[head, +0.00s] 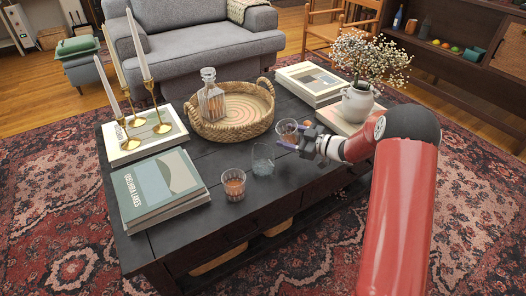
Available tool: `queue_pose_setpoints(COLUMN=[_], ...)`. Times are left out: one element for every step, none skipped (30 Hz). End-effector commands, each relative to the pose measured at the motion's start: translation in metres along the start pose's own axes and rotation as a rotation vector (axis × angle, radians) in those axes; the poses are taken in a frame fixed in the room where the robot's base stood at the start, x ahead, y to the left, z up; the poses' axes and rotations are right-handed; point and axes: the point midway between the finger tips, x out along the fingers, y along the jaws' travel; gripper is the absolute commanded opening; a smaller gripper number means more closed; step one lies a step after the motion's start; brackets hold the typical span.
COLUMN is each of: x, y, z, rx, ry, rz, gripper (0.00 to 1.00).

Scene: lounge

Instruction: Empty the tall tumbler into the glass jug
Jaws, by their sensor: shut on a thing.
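My gripper (297,139) is over the right part of the dark coffee table, shut on a clear glass tumbler (286,129) with some amber-brown liquid in it. The tumbler looks near upright; the fingers hide part of it. I cannot tell whether its base touches the table. Just left of and nearer than it stands an open clear glass vessel (263,160), seemingly empty, which may be the glass jug; no handle or spout can be made out. Another tumbler (233,184) with amber-brown liquid stands near the table's front edge.
On the coffee table (205,151) stand a round wicker tray (245,129) holding a glass decanter (211,97), books (158,188), brass candlesticks (160,126) and a flower vase (357,103) close behind my gripper. Bare tabletop lies between the wicker tray and the front tumbler.

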Motion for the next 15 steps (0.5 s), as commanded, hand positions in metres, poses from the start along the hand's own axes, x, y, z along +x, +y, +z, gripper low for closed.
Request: queue_pose_setpoints(x=[0.002,0.002,0.002,0.002,0.002,0.003,0.003,0.003,0.003,0.003,0.004,0.004,0.004,0.004,0.005], y=[-0.003,-0.003,-0.003,-0.003,-0.004,-0.005,-0.005,-0.006,-0.007,-0.007,-0.008,-0.009,-0.009,-0.010,-0.011], z=[0.000,-0.001,-0.009,-0.013,-0.017,-0.021,-0.023,-0.025,-0.030,-0.033,-0.037,-0.042,-0.045,-0.048,-0.053], rx=[-0.029,-0.047,-0.073,-0.091,-0.109,-0.132,-0.150,-0.166,-0.189,-0.207,-0.225,-0.249,-0.266,-0.283,-0.307], ry=[-0.013,-0.021,-0.032,-0.040,-0.048,-0.059,-0.068,-0.077,-0.088,-0.097,-0.105,-0.115,-0.125,-0.133,-0.144], rz=[-0.001,0.000,0.001,0.002,0.001,0.001,0.002,0.002,0.002,0.002,0.003,0.003,0.004,0.004,0.004], gripper=[0.31,0.31,0.31,0.31,0.31,0.31,0.31,0.31,0.31,0.31,0.31,0.31,0.31,0.31,0.31])
